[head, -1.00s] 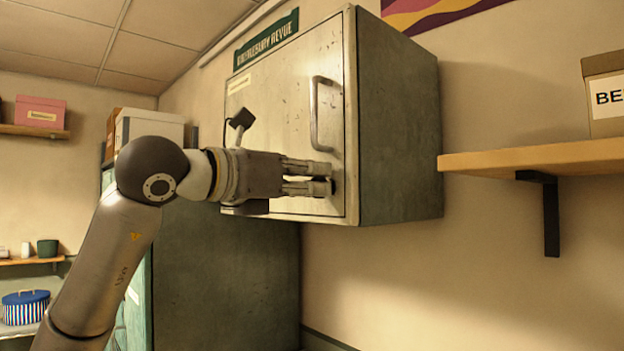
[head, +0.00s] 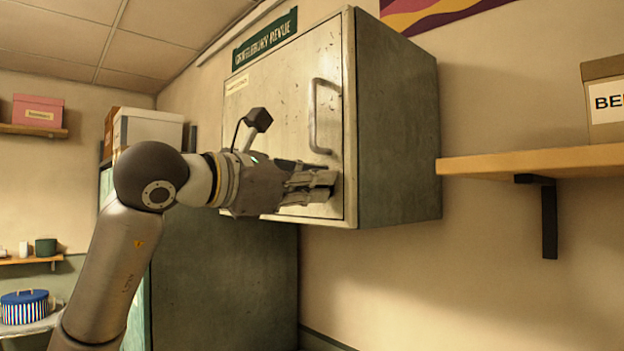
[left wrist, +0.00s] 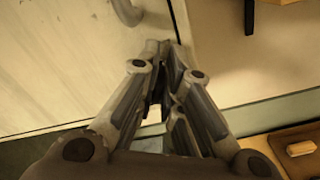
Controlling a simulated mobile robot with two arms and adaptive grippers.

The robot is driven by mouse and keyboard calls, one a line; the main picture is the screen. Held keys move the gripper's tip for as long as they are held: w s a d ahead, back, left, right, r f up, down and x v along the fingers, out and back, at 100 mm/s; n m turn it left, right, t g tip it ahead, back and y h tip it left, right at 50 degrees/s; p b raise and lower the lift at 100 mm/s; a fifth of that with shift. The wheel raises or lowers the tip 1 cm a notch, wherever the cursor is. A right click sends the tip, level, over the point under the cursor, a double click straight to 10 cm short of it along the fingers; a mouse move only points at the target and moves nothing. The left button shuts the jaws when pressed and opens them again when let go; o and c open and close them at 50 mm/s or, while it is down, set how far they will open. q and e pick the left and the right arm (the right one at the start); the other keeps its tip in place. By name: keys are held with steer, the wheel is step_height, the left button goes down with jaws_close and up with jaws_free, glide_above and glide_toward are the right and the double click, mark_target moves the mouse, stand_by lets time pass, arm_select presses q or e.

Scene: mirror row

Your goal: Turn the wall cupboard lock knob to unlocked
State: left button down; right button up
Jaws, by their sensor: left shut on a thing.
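The wall cupboard (head: 398,130) hangs on the wall, with its pale, scuffed door (head: 270,110) closed. A vertical metal handle (head: 316,118) is on the door near its right edge. My left gripper (head: 333,182) is at the door's lower right, below the handle, with its fingertips against the door face. In the left wrist view its fingers (left wrist: 165,48) come together near the door's edge, and the handle's lower end (left wrist: 128,10) shows above. The gripper is shut on the lock knob, which the fingers hide. I cannot read the knob's angle. My right gripper is not in view.
A wooden shelf (head: 530,163) with a labelled box (head: 605,100) is on the wall at the right. A tall green cabinet (head: 225,280) stands below the cupboard. White and brown boxes (head: 148,128) sit behind my left arm.

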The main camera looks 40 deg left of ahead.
arm_select(q)
steer(key=m+p, duration=0.1)
steer(key=m, duration=0.2)
steer(key=m+p, duration=0.1)
steer(key=m, duration=0.2)
steer(key=shift+d+f+m, duration=0.15)
steer(key=shift+d+m, duration=0.05)
steer(key=shift+m, duration=0.1)
steer(key=m, duration=0.1)
steer(key=m+p, duration=0.1)
steer(key=m, duration=0.3)
steer(key=shift+d+f, duration=0.1)
steer(key=shift+f, duration=0.25)
steer(key=shift+m, duration=0.4)
steer(key=c, duration=1.6)
jaws_free()
steer(key=shift+s, duration=0.1)
steer(key=s+a, duration=0.1)
steer(key=s, duration=1.1)
